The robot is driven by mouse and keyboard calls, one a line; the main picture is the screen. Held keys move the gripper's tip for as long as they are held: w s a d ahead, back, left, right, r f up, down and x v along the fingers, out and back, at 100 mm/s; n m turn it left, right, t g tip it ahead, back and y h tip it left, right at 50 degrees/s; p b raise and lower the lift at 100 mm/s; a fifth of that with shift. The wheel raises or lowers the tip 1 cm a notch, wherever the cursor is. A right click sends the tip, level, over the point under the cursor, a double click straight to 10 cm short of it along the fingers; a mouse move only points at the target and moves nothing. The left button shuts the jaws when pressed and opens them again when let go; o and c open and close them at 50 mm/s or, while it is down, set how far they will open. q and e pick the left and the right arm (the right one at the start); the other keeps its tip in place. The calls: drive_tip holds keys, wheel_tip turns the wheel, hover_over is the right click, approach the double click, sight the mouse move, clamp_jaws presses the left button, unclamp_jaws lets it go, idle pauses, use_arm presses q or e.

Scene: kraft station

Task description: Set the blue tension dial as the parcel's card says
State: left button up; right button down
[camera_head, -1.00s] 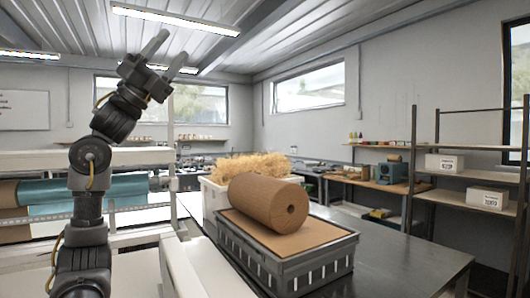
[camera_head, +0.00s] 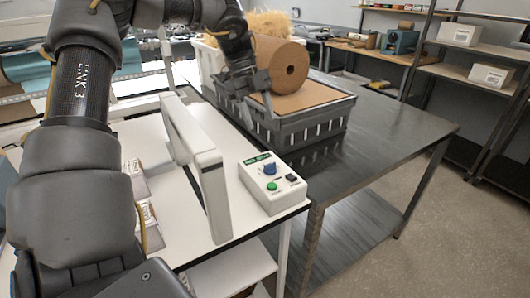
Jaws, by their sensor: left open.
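The blue tension dial (camera_head: 269,169) sits on top of a white control box (camera_head: 257,196) at the right edge of the white table. The box also carries a green label, a green button (camera_head: 272,186) and a black switch (camera_head: 291,178). My left gripper (camera_head: 257,112) is open and points down, beyond and above the box, in front of the grey crate. It is apart from the dial. Small packages (camera_head: 147,222) lie on the white table, partly hidden by my left arm. I cannot read any card or the dial's setting. My right gripper is not in view.
A white upright frame (camera_head: 212,192) stands just left of the box. The grey crate (camera_head: 300,130) with a brown paper roll (camera_head: 285,65) stands on a dark metal table (camera_head: 385,125). That table's right side is clear. Shelves (camera_head: 470,75) with white boxes stand at the right.

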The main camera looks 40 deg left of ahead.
sight(270, 164)
use_arm(q)
drive_tip(key=shift+g, duration=0.3)
drive_tip(key=x, duration=0.4)
drive_tip(key=p+x, duration=0.1)
drive_tip(key=x, duration=0.7)
drive_tip(key=shift+s+f+p, duration=0.25)
drive_tip(key=shift+s+p, duration=0.05)
drive_tip(key=shift+s, duration=0.05)
